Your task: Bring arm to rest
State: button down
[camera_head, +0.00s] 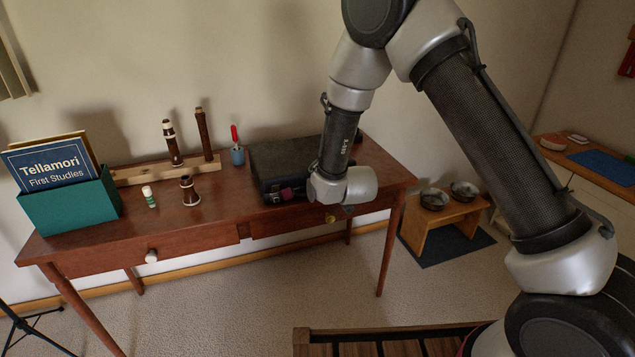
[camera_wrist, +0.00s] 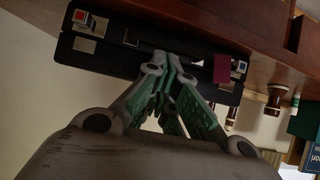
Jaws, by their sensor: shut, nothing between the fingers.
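My arm reaches from the right of the head view down to the front of the wooden table (camera_head: 95,232). Its wrist is in front of the right part of a black case (camera_head: 275,162) on the table. My gripper is mostly hidden behind the wrist there. In the wrist view my gripper (camera_wrist: 168,75) is shut and empty, its green-sided fingers together. The fingers overlap the front of the black case (camera_wrist: 110,45), which has metal latches and a dark red tag (camera_wrist: 222,68). I cannot tell whether they touch it.
Carpet (camera_head: 250,300) lies open in front.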

jog(key=s+d+f+g+h, duration=0.1)
jog(key=s+d+f+g, duration=0.3)
jog(key=s, duration=0.5)
jog(key=s+d+f+g+h, duration=0.1)
jog(key=s+d+f+g, duration=0.1)
jog(key=s+f+g, duration=0.5)
jog(key=s+d+r+m+t, duration=0.1)
jog(key=s+d+r, duration=0.6)
jog(key=r, duration=0.6)
jog(key=s+d+r+m+t+h, duration=0.1)
jog(key=s+d+r+t, duration=0.1)
jog(key=s+d+r, duration=0.5)
jog(key=s+d+r+m+t+h, duration=0.1)
jog(key=s+d+r+m, duration=0.1)
jog(key=s+d+r, duration=0.5)
jog(key=d+r, duration=0.6)
jog(key=r, duration=0.5)
jog(key=shift+s+r, duration=0.35)
jog(key=shift+d, duration=0.15)
